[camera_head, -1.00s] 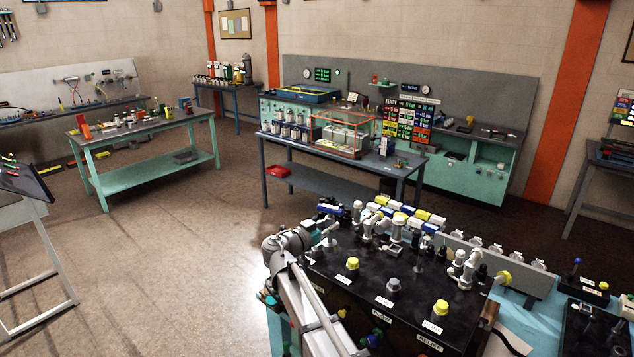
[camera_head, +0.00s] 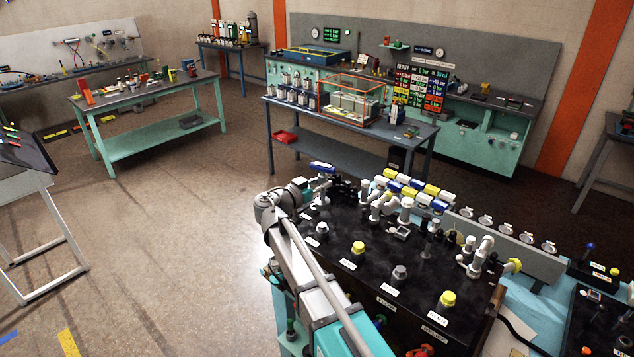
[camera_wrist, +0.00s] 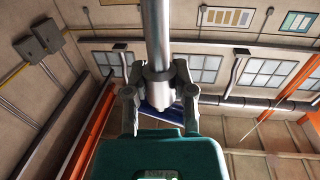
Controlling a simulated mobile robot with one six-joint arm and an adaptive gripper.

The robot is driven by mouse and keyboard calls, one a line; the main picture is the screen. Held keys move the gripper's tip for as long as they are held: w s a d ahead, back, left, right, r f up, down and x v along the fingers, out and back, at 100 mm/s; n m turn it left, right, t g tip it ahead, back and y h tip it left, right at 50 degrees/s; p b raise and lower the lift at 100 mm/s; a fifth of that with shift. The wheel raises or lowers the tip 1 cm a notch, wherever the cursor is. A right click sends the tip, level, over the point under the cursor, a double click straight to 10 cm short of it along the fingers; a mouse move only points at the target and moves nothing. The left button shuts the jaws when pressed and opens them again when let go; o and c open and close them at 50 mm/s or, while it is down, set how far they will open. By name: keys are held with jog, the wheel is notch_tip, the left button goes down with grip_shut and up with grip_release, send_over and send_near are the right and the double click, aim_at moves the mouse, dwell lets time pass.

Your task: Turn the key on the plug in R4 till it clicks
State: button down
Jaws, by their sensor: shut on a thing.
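My gripper (camera_head: 345,190) is at the far left corner of the black-topped bench (camera_head: 330,270); my arm partly hides this corner. In the wrist view, the gripper's fingers (camera_wrist: 160,92) are closed about the lower end of a bright metal rod with a collar (camera_wrist: 160,40). A blue piece (camera_wrist: 165,115) shows behind the fingers; I cannot tell whether it is held. In the head view, a small blue part (camera_head: 322,167) lies beside the gripper. The key, the plug and the R4 mark cannot be made out.
Yellow-capped fittings (camera_head: 447,299) and a grey one (camera_head: 399,273) stand on the black top. Pale pipe fittings (camera_head: 405,206) rise right of the gripper. Yellow, white and blue cylinders (camera_head: 415,190) line the back. Floor at the left is open.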

aim_at(320, 200)
jog(key=shift+f+b, duration=1.4)
jog(key=shift+b, duration=0.05)
jog(key=shift+f+b, duration=1.45)
jog(key=shift+s+f+b, duration=0.1)
jog(key=shift+f+b, duration=1.45)
dwell(0.5)
jog(key=shift+c, duration=1.9)
grip_release()
jog(key=shift+s, duration=0.1)
jog(key=v, duration=1.2)
